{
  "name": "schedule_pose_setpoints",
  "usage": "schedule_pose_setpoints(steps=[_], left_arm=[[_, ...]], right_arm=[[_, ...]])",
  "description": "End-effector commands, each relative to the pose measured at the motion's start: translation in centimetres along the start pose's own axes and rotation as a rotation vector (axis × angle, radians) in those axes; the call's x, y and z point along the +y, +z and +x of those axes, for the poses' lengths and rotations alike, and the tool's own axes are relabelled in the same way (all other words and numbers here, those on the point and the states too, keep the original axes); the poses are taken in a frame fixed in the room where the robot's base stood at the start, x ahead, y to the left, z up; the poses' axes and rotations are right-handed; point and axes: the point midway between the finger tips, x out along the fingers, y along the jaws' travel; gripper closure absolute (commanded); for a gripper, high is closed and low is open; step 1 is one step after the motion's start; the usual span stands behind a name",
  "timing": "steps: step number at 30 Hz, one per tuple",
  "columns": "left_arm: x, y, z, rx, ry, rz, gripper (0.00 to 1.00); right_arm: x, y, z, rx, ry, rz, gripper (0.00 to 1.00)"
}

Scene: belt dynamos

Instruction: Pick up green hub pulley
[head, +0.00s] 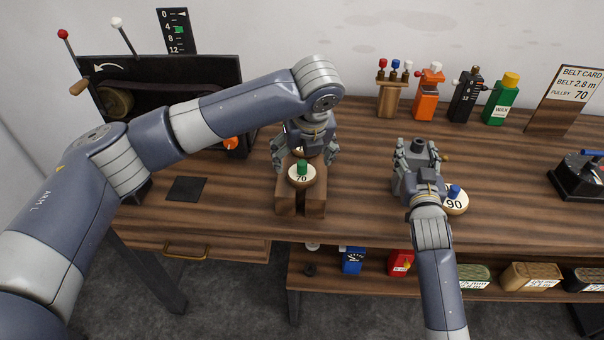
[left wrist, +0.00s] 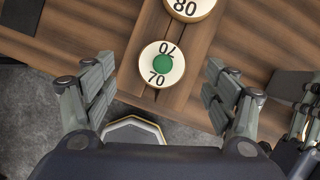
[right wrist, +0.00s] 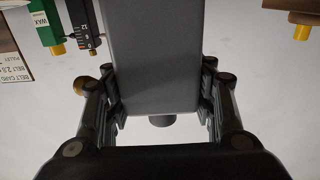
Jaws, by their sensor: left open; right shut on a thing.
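The green hub pulley (head: 302,175), a pale disc marked 70 with a green hub, lies on a slotted wooden stand (head: 287,201). It also shows in the left wrist view (left wrist: 150,72), between and beyond the fingers. My left gripper (head: 305,157) is open above and just behind it, with its fingers apart; no contact shows. A pulley marked 80 (left wrist: 190,10) lies behind it on the same stand, its hub out of the left wrist frame. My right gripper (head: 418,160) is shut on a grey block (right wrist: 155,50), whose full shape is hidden.
A blue hub pulley (head: 455,203) marked 90 lies beside my right gripper. Bottles (head: 429,98) and a belt card (head: 570,97) stand at the back. A black machine (head: 195,72) is at the left, a dark switch box (head: 580,178) at the right. The tabletop between has free room.

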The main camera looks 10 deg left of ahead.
Motion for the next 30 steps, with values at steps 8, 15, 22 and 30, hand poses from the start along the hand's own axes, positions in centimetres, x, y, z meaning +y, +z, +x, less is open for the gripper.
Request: schedule_pose_setpoints(steps=[8,15,22,30], left_arm=[[-0.1,-0.1,3.0,0.002,0.003,-0.002,0.21],[-0.2,-0.1,5.5,0.0,0.0,-0.002,0.21],[-0.3,-0.1,5.7,-0.001,-0.001,-0.001,0.21],[-0.3,-0.1,5.6,0.0,-0.001,-0.002,0.72]], right_arm=[[0.0,0.1,0.0,-0.003,0.0,0.0,0.93],[0.0,0.1,0.0,-0.003,0.0,0.0,0.93],[0.0,0.1,0.0,-0.003,0.0,0.0,0.93],[0.0,0.1,0.0,-0.003,0.0,0.0,0.93]])
